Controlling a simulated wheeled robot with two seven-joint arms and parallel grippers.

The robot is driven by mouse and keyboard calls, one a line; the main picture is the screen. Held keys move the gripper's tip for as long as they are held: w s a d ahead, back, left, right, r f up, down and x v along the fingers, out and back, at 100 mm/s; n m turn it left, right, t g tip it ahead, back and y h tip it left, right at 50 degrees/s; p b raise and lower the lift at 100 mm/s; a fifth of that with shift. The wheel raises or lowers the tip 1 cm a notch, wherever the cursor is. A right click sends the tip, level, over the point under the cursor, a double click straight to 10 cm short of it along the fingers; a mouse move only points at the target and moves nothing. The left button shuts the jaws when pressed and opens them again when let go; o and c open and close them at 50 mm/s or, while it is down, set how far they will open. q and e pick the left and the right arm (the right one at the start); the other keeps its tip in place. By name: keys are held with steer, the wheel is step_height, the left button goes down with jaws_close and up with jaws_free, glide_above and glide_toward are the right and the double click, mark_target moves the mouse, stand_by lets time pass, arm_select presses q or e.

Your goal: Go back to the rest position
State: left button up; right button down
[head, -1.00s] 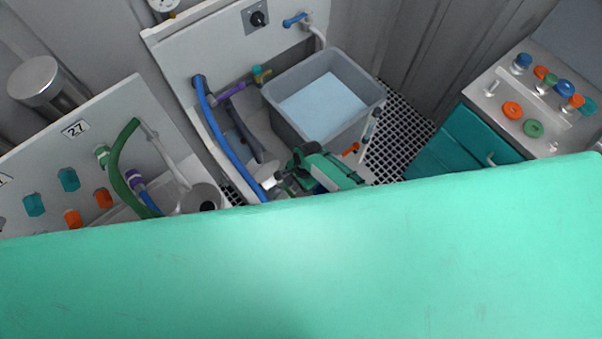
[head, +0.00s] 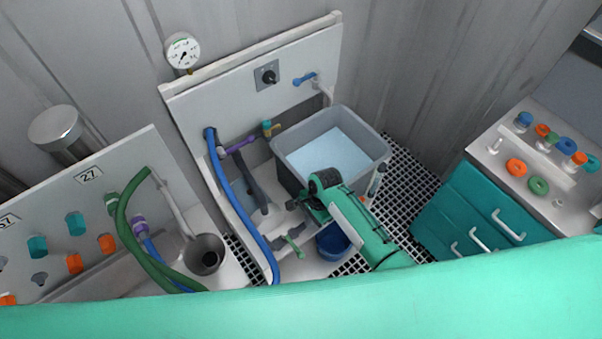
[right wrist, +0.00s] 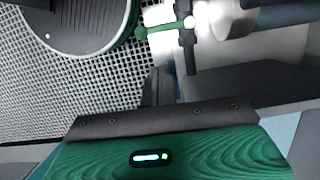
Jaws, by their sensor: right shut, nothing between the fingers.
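My right gripper (head: 298,203) is at the end of my green and dark arm, in front of the grey tub and above the white bench part. It is shut and holds nothing. In the right wrist view the green gripper housing with a small lit indicator fills the bottom, and the dark finger parts (right wrist: 160,88) point up the picture. My left gripper is not in either view.
A grey tub (head: 290,170) with pale blue liquid stands behind my gripper. A blue hose (head: 232,210), green valve (head: 290,243) and blue bowl (head: 333,242) are close by. A teal drawer cabinet (head: 470,215) stands right. Grid floor (head: 410,190) shows between.

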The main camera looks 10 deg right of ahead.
steer(key=s+d+f+n, duration=0.2)
steer(key=s+d+f, duration=0.15)
steer(key=f, duration=0.35)
steer(key=s+d+f+n, duration=0.1)
steer(key=s+d+f, duration=0.1)
steer(key=s+f, duration=0.3)
steer(key=s+d+f+n, duration=0.4)
steer(key=s+f, duration=0.2)
steer(key=s, duration=0.4)
steer(key=s+d+f+n+t+h+b, duration=0.1)
steer(key=s+d+f+n, duration=0.3)
steer(key=s+f, duration=0.3)
steer(key=s+d+f+n+t+h+b, duration=0.1)
steer(key=s+d+f+n, duration=0.2)
steer(key=s, duration=1.1)
step_height(320, 180, down, 4)
steer(key=shift+d+r+n, duration=0.1)
steer(key=shift+d+n, duration=0.3)
steer(key=shift+d, duration=0.55)
